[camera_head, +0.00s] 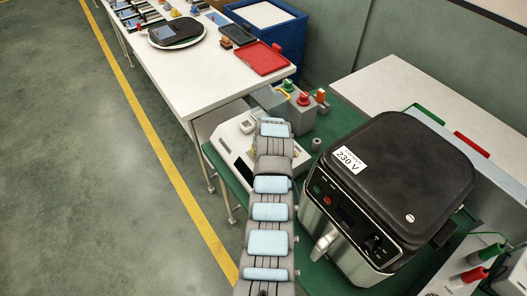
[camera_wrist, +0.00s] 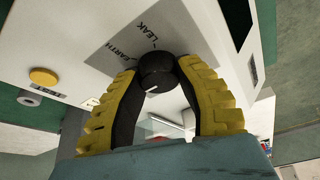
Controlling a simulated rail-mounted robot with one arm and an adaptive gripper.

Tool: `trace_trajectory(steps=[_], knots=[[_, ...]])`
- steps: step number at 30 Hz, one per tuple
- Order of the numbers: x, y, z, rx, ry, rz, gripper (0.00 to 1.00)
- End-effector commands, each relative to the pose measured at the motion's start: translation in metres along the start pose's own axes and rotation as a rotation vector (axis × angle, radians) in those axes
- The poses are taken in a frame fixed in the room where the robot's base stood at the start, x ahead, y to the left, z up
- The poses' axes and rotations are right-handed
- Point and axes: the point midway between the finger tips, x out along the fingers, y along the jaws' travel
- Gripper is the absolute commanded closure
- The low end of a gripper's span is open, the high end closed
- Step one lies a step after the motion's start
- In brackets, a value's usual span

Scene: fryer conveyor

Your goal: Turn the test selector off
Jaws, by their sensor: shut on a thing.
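In the wrist view, my gripper (camera_wrist: 160,76) has its two yellow-and-black fingers closed around a black round selector knob (camera_wrist: 155,62). The knob stands on the pale panel of the tester (camera_wrist: 85,25), on a grey label (camera_wrist: 125,45) reading EARTH and LEAK. A light mark shows on the knob's near side; I cannot tell which position it points to. In the head view the white tester (camera_head: 230,145) stands on the green table, partly behind my arm. The knob and my fingertips are hidden there.
A yellow button (camera_wrist: 43,77) sits beside the label. A fryer (camera_head: 395,180) marked 230 V stands right of my arm. Behind the tester is a grey box (camera_head: 299,115) with red and green buttons. A white table (camera_head: 190,75) with a red tray (camera_head: 262,58) is farther back.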

Motion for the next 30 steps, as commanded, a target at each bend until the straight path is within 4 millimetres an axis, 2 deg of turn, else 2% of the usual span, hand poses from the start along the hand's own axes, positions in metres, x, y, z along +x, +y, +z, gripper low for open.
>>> trace_trajectory(steps=[8, 9, 12, 23, 30], knots=[[0.002, 0.0, 0.002, -0.001, -0.003, 0.0, 1.0], [0.002, 0.0, 0.002, -0.001, -0.003, 0.0, 0.61], [0.002, 0.0, 0.002, 0.0, -0.003, 0.0, 0.35], [-0.001, 0.0, 0.001, 0.0, -0.001, 0.0, 0.35], [-0.016, 0.001, -0.001, -0.001, 0.002, 0.001, 0.35]])
